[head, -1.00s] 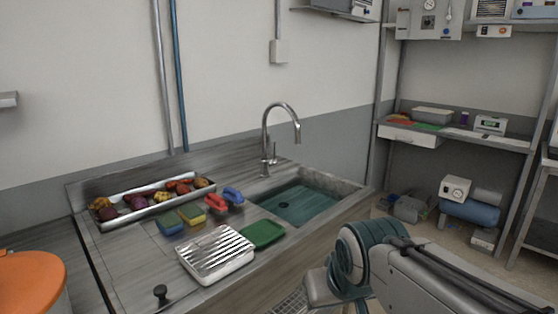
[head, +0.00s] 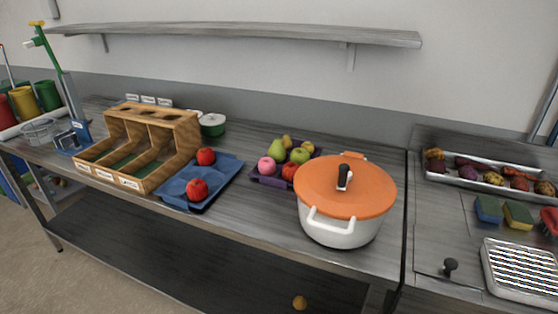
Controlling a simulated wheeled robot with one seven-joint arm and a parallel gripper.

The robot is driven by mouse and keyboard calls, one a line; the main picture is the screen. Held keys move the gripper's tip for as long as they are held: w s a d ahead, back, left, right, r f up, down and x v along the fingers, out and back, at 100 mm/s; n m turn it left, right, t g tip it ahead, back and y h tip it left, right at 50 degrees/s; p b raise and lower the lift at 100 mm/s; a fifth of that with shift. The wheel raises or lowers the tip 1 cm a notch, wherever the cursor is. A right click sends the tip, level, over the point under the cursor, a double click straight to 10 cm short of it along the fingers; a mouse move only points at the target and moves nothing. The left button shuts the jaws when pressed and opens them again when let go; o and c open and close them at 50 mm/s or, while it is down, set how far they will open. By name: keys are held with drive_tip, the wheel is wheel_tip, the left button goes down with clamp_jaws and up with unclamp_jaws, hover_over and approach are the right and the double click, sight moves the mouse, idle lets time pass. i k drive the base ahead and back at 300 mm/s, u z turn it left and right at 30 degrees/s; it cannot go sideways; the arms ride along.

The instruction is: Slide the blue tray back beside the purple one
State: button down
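The blue tray (head: 228,172) lies on the steel table left of centre, close against the right side of a wooden divided box. It is set at an angle, and its near corner is by the table's front edge. Two red apples (head: 197,189) sit in it. The purple tray (head: 262,181) lies to its right with a gap of bare table between them. It holds green and pink-red fruit and is partly hidden behind a white pot. My gripper is not in the current view.
The white pot (head: 338,230) with an orange lid stands right of the purple tray. The wooden box (head: 150,150) stands on the left. A wall shelf (head: 240,36) runs above. A lower shelf (head: 180,250) lies below the tabletop, with a yellowish fruit (head: 299,302) near its right end.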

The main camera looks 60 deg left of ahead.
sight(226, 166)
drive_tip(key=u, duration=2.85)
drive_tip(key=k, duration=0.6)
drive_tip(key=u, duration=0.7)
drive_tip(key=i, duration=1.65)
drive_tip(key=z, duration=0.85)
drive_tip(key=i, duration=0.6)
drive_tip(key=z, duration=0.65)
